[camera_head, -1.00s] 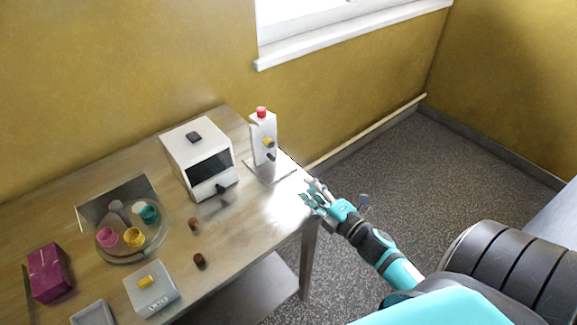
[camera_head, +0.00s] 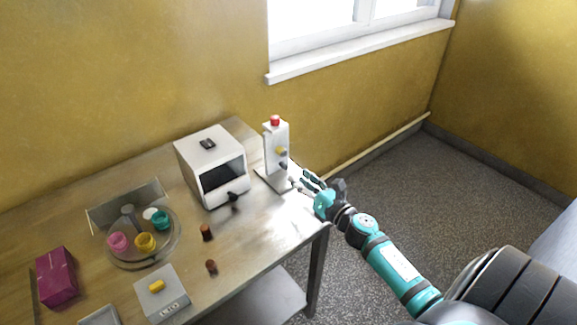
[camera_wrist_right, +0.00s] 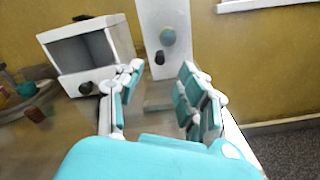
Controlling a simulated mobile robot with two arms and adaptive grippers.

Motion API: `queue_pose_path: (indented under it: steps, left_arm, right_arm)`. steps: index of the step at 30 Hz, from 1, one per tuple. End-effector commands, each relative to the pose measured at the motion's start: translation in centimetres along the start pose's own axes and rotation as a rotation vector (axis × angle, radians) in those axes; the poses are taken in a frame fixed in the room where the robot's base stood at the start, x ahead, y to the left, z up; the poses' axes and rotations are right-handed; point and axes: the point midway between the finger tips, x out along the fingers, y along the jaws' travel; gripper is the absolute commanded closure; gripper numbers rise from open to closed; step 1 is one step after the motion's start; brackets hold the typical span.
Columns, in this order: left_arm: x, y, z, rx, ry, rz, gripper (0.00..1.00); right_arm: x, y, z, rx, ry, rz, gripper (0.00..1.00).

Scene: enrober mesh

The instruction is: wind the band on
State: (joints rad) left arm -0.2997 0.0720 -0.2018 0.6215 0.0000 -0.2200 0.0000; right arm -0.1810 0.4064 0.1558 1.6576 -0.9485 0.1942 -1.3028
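A white box-shaped machine (camera_head: 207,147) with a dark front opening stands near the back of the table; a black knob (camera_head: 233,197) sits low on its front. In the right wrist view the machine (camera_wrist_right: 88,82) is at upper left. I cannot make out a band. My left gripper is out of view.
A round tray (camera_head: 170,252) with several coloured pots, a magenta box (camera_head: 57,277), a grey scale (camera_head: 178,303) with a yellow piece, and two small brown pieces (camera_head: 207,232) (camera_head: 211,266) lie on the table (camera_head: 262,232). The front right tabletop is clear.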

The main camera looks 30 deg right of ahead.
Motion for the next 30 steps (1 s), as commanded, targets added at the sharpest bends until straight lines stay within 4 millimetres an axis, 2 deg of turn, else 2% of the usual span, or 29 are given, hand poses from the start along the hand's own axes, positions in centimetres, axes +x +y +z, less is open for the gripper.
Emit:
queue_pose_path:
  steps: [3,9,13,21,30]
  left_arm:
    - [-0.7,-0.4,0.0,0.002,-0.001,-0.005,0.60]
    - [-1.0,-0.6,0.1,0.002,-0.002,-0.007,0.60]
    - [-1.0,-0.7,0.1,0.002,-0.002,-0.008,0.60]
    - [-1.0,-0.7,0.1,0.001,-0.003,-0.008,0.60]
    - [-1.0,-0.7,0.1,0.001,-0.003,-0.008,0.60]
  right_arm:
    - [2.5,0.1,0.2,0.004,-0.003,0.001,0.62]
    - [5.0,0.0,0.1,0.003,-0.002,0.000,0.62]
    - [5.6,0.0,0.0,0.002,-0.001,0.000,0.62]
    - [5.7,0.0,-0.1,0.002,0.000,0.000,0.62]
    - [5.7,0.0,-0.1,0.002,0.000,0.000,1.00]
